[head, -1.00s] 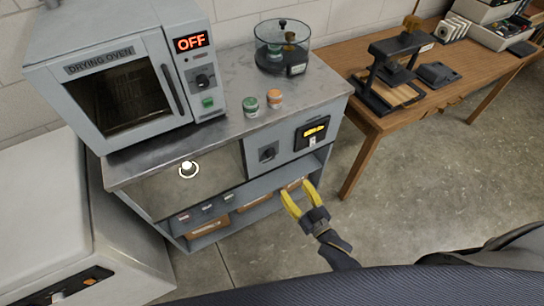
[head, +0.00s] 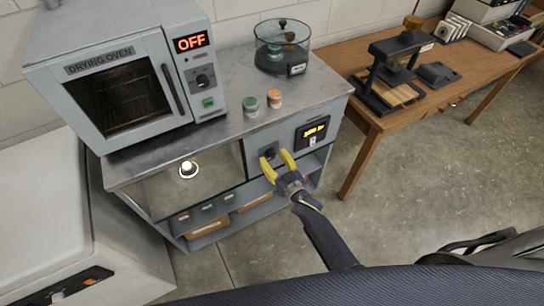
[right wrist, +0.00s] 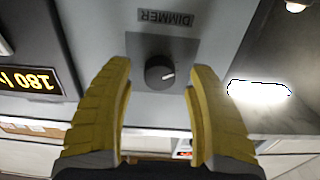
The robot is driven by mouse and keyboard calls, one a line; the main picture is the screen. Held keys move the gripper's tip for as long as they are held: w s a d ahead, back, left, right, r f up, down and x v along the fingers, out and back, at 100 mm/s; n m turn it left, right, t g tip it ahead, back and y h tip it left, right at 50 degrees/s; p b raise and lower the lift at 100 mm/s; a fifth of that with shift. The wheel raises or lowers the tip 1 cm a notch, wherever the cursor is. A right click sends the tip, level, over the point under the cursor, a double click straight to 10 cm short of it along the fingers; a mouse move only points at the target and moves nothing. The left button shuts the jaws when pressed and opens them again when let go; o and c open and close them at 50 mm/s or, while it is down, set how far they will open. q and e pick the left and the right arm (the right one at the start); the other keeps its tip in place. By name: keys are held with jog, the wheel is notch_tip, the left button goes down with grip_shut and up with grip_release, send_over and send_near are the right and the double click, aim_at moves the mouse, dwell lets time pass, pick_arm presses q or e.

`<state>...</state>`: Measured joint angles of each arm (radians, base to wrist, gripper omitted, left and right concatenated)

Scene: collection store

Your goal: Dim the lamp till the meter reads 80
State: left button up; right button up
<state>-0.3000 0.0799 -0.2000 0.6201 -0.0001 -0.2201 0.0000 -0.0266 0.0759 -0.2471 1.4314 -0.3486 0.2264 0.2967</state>
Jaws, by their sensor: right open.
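The dimmer knob (head: 268,153) is on the front of the grey cabinet; in the right wrist view the dark round knob (right wrist: 160,73) shows beneath an upside-down DIMMER label. My right gripper (head: 277,161) is open in front of it, with yellow fingers to either side of the knob in the wrist view (right wrist: 160,95); I see no grip on it. The meter (head: 313,131) with glowing yellow figures is right of the knob. It shows upside down and partly cut off in the wrist view (right wrist: 30,79), so I cannot read it surely. The lamp (head: 188,169) is lit in the cabinet's recess. My left gripper is out of view.
A drying oven (head: 125,95) reading OFF stands on the cabinet top, with a green-labelled jar (head: 250,105), an orange-labelled jar (head: 275,98) and a glass vessel (head: 283,48). A wooden table (head: 450,75) stands to the right. The floor before the cabinet is clear.

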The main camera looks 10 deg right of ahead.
jog(key=shift+w+a, duration=0.15)
jog(key=shift+w, duration=0.45)
jog(key=shift+c, duration=0.3)
